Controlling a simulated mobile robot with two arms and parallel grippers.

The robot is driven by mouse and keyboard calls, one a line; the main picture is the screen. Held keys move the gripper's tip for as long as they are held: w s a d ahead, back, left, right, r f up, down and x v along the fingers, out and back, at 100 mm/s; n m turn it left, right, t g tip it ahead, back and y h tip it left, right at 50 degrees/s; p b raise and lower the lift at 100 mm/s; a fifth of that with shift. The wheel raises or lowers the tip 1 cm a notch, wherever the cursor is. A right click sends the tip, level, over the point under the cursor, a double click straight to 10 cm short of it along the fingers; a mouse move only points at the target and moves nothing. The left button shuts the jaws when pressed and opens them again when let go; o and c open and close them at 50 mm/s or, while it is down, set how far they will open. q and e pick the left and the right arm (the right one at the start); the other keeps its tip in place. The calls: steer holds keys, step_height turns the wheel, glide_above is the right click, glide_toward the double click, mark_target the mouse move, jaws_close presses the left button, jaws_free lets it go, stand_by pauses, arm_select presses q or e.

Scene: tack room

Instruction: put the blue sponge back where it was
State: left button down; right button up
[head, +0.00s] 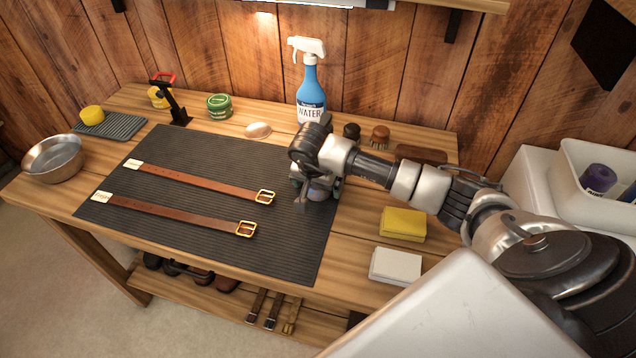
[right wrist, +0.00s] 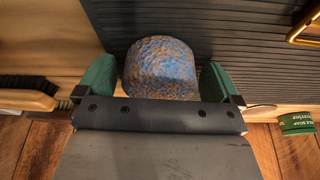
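My right gripper (head: 316,194) is over the right part of the dark ribbed mat (head: 200,245). A yellow round sponge (head: 92,115) sits on a grey ridged tray (head: 122,127) at the back left. My left gripper is not in view.
Two brown straps (head: 190,180) lie on the mat. A metal bowl (head: 56,158) is at the left. A spray bottle (head: 311,92), a green tin (head: 219,106) and brushes stand along the back. Yellow (head: 403,224) and white (head: 396,265) blocks lie right of the mat.

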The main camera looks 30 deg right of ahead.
steer(key=shift+r, duration=0.4)
steer(key=b+v, duration=0.1)
steer(key=v, duration=0.1)
steer(key=shift+s+a+r, duration=0.15)
steer(key=shift+a+r, duration=0.1)
steer(key=s+a+b, duration=0.1)
steer(key=s+a, duration=0.1)
steer(key=a, duration=0.1)
steer(key=s+a, duration=0.2)
steer(key=s+a+b, duration=0.1)
steer(key=s+a, duration=0.1)
steer(key=a, duration=0.1)
steer(key=shift+s+a+b, duration=0.1)
steer(key=shift+a+b, duration=0.2)
steer(key=shift+a, duration=0.05)
steer(key=shift+s+a, duration=0.3)
steer(key=shift+a, duration=0.15)
